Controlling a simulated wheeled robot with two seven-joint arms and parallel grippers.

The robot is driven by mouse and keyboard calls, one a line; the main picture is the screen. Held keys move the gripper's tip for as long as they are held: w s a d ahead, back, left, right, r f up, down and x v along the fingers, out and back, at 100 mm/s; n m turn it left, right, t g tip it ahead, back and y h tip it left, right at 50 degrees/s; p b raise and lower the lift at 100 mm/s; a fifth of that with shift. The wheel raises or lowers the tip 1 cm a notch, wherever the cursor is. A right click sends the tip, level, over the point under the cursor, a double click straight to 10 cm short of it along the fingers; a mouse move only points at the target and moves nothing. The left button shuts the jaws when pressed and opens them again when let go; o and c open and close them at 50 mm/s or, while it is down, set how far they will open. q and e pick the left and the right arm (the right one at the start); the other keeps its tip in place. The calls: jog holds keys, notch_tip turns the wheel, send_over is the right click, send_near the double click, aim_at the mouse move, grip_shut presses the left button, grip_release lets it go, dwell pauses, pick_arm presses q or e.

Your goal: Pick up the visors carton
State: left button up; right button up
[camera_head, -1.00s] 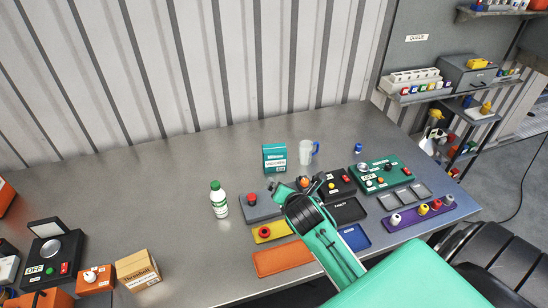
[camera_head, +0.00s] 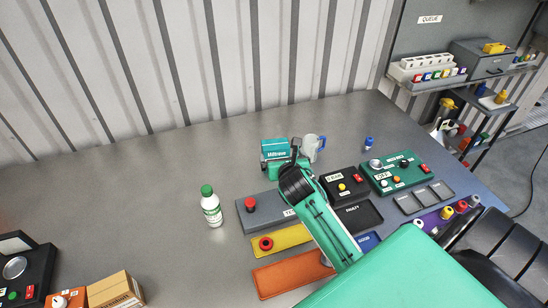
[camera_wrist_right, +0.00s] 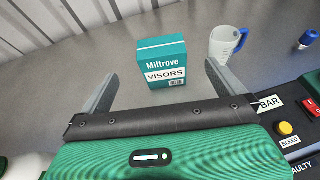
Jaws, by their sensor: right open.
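The visors carton (camera_head: 273,147) is a small teal box with a white band, standing upright on the grey table. In the right wrist view its front, marked "Miltrove VISORS" (camera_wrist_right: 163,62), faces me. My right gripper (camera_head: 285,162) is in front of the carton in the head view and hides its lower part. In the wrist view the gripper (camera_wrist_right: 162,84) is open, with one finger to each side of the carton's front. My left gripper is out of view.
A clear mug with a blue handle (camera_head: 313,147) stands close right of the carton. A white bottle with a green cap (camera_head: 211,208) stands to the left. Button boxes, including a green one (camera_head: 393,177), and coloured trays (camera_head: 290,272) lie nearer. Table behind the carton is free.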

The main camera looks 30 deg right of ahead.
aim_at(275, 145)
jog(key=x, duration=0.7)
jog(key=f+p+x, duration=0.1)
jog(key=x, duration=0.2)
jog(key=shift+f, duration=0.1)
jog(key=shift+w+d+p, duration=0.2)
jog(key=shift+w+p, duration=0.4)
jog(key=shift+p, duration=0.05)
jog(key=shift+p+x, duration=0.65)
jog(key=shift+x, duration=1.35)
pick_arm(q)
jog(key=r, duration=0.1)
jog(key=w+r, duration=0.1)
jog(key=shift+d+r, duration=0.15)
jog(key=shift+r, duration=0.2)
pick_arm(e)
jog(key=shift+f, duration=0.1)
jog(key=c, duration=0.9)
